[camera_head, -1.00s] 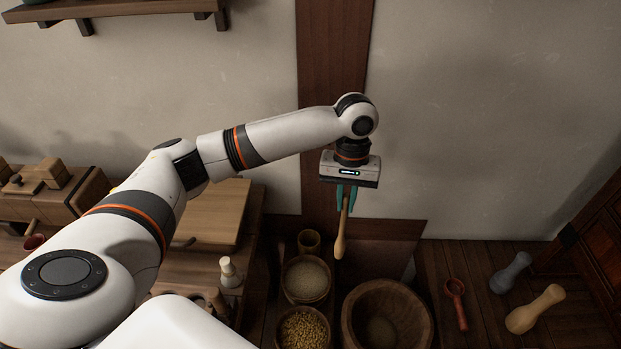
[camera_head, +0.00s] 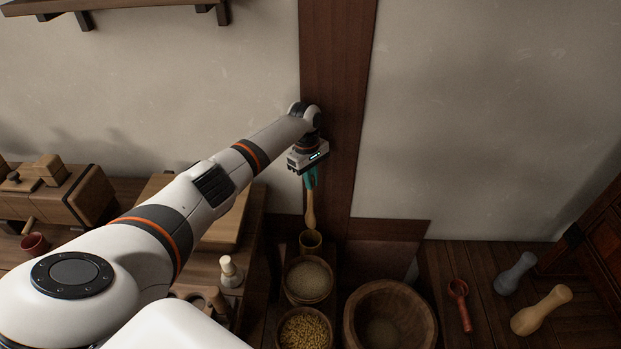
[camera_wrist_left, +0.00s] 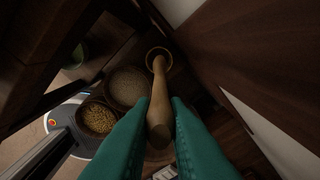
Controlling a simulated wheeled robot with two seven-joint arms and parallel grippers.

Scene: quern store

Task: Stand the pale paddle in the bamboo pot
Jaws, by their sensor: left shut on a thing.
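My left gripper (camera_head: 311,180), with teal fingers, is shut on the pale wooden paddle (camera_head: 310,210), which hangs down nearly upright. The bamboo pot (camera_head: 311,242) is a small round pot directly below, at the back of the row of bowls. In the left wrist view the paddle (camera_wrist_left: 158,100) runs from between the fingers (camera_wrist_left: 158,110) toward the pot (camera_wrist_left: 167,55), and its far end overlaps the pot's mouth. I cannot tell whether the end is inside the rim or just above it. My right gripper is not in view.
A bowl of pale grain (camera_head: 308,280) stands just in front of the pot, with a bowl of yellow grain (camera_head: 304,328) nearer. A large wooden bowl (camera_head: 428,325) is to the right. A dark wooden post (camera_head: 338,130) rises behind. A pale wooden bottle-like piece (camera_head: 230,271) stands left.

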